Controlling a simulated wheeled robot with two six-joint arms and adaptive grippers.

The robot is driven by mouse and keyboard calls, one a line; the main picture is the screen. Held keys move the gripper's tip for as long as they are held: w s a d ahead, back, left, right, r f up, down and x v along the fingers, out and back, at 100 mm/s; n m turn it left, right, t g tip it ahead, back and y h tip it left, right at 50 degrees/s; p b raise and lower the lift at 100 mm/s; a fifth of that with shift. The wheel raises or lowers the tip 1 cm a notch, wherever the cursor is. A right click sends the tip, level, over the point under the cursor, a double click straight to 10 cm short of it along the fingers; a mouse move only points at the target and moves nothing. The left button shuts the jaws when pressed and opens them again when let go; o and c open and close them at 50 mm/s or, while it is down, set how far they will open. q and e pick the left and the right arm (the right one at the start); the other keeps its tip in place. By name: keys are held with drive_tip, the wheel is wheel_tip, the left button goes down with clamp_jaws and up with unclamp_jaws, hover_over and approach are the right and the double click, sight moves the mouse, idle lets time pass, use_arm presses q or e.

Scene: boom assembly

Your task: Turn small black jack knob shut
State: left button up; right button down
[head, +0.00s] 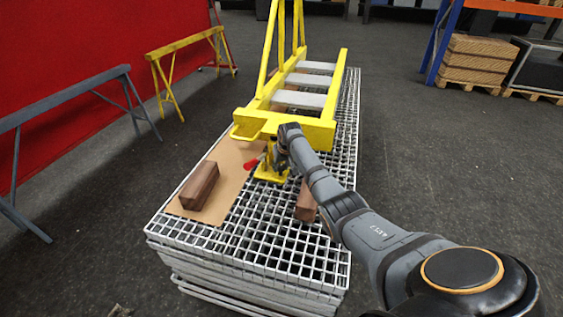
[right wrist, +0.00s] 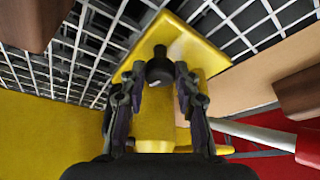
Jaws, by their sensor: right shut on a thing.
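The yellow jack (head: 268,176) stands on the white grating close to the front end of the yellow boom frame (head: 262,123). It also shows in the right wrist view (right wrist: 178,48). The small black knob (right wrist: 160,68) sits on the jack, between the fingertips of my right gripper (right wrist: 160,80). The right gripper is shut on this knob. In the head view the right gripper (head: 274,161) reaches down beside the front of the boom, and the knob is too small to tell there. My left gripper is not in view.
A grey jack handle with a red grip (right wrist: 308,150) sticks out to the right. A brown wood block (head: 199,186) lies on the cardboard sheet (head: 226,169), another (head: 306,203) on the grating (head: 265,238). Sawhorses (head: 190,60) stand at the left.

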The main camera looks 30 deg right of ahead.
drive_tip(key=m+p, duration=0.1)
drive_tip(key=m+h+p, duration=0.1)
drive_tip(key=shift+a+r+m+g, duration=0.1)
drive_tip(key=shift+r+m+g, duration=0.1)
drive_tip(key=shift+m+g, duration=0.15)
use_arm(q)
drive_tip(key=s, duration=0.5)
use_arm(e)
drive_tip(key=shift+w+f+m, duration=0.1)
drive_tip(key=shift+f+m, duration=0.05)
drive_tip(key=shift+m, duration=0.7)
drive_tip(key=shift+f+m+h, duration=0.1)
drive_tip(key=shift+m+h, duration=0.3)
drive_tip(key=shift+m, duration=0.1)
drive_tip(key=shift+m+g+b, duration=0.25)
drive_tip(key=shift+m+b, duration=0.05)
drive_tip(key=shift+m, duration=0.1)
drive_tip(key=m+g+h+b, duration=0.1)
drive_tip(key=m+b, duration=0.1)
drive_tip(key=m, duration=0.1)
drive_tip(key=shift+w+b, duration=0.1)
drive_tip(key=shift+b, duration=0.25)
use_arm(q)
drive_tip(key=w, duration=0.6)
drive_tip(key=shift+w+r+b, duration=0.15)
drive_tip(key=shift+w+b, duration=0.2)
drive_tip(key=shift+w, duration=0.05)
use_arm(e)
drive_tip(key=shift+m, duration=0.4)
